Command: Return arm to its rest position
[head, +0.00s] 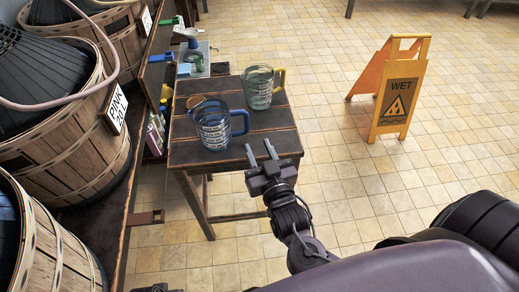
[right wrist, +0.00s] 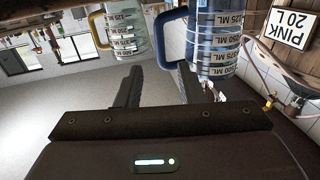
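My right gripper (head: 262,151) is over the near right corner of the small wooden table in the head view. Its two fingers are spread, with nothing between them. In the right wrist view, which looks upside down, the fingers (right wrist: 158,88) also stand apart. The blue-handled jug (head: 213,128) is on the table to the left of the gripper. Its blue handle (right wrist: 170,38) shows beyond the fingertips in the right wrist view. My left gripper cannot be made out; a small dark part at the bottom edge of the head view is too cut off to identify.
A yellow-handled jug (head: 258,88) stands farther back on the wooden table (head: 186,154). Wooden baskets (head: 72,140) line the left side, one labelled "PINK 20 L". A yellow wet-floor sign (head: 398,92) stands on the tiles at the right. The tiled floor between table and sign is clear.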

